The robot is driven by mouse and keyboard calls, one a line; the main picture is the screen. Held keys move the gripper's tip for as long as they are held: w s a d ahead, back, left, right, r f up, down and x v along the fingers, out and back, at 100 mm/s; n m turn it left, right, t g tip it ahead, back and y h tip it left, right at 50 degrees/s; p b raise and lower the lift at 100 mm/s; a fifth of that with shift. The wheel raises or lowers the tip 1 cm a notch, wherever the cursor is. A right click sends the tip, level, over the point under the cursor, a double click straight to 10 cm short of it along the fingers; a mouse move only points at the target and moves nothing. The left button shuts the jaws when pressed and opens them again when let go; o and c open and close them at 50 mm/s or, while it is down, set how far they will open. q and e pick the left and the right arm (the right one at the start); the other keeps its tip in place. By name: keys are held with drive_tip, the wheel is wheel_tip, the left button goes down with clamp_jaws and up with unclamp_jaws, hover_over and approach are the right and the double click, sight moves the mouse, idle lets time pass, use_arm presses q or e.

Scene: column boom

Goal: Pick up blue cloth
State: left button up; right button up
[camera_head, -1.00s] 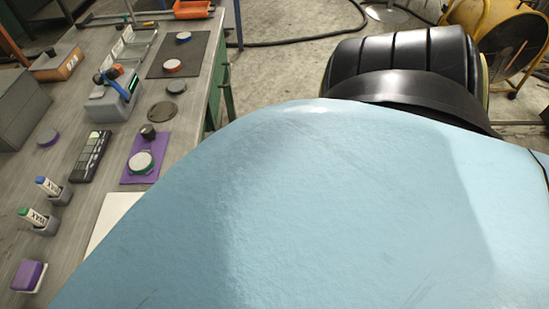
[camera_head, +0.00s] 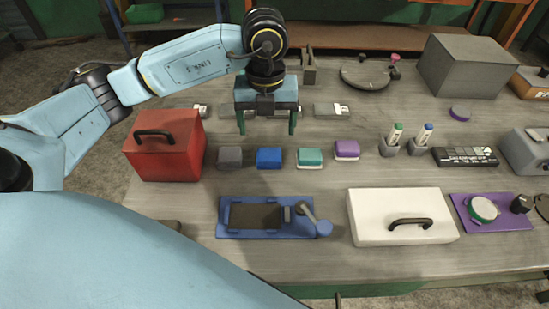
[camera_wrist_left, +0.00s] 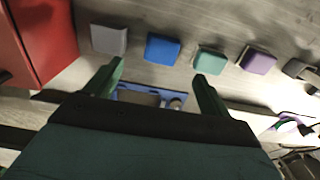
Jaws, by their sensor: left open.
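The blue cloth (camera_head: 269,157) is a small folded block on the grey table, in a row between a grey one (camera_head: 230,157) and a teal one (camera_head: 310,157). A purple one (camera_head: 346,149) ends the row on the right. My left gripper (camera_head: 266,126) points down with its green fingers apart and empty; in the head view it shows just above the blue cloth. In the left wrist view, the blue cloth (camera_wrist_left: 162,49) lies beyond the gap between the fingertips (camera_wrist_left: 158,72), apart from them. My right gripper is not in view.
A red box (camera_head: 168,155) with a handle stands left of the row. A blue tray-like fixture (camera_head: 230,228) and a white handled lid (camera_head: 375,228) lie in front. Two marker holders (camera_head: 388,149) stand to the right. Bare table lies between the row and the fixture.

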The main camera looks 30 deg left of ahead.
sight(269, 153)
use_arm(q)
wheel_tip(269, 153, down, 9)
drive_tip(key=shift+d+f+b, duration=0.15)
drive_tip(key=shift+b, duration=0.3)
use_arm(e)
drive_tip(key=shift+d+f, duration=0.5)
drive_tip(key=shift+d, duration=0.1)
use_arm(q)
drive_tip(key=shift+c, duration=0.3)
drive_tip(key=c, duration=1)
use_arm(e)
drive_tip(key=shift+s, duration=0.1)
use_arm(q)
wheel_tip(269, 153, up, 10)
drive_tip(key=shift+f+p, duration=0.25)
drive_tip(key=shift+p, duration=0.35)
drive_tip(key=shift+r, duration=0.35)
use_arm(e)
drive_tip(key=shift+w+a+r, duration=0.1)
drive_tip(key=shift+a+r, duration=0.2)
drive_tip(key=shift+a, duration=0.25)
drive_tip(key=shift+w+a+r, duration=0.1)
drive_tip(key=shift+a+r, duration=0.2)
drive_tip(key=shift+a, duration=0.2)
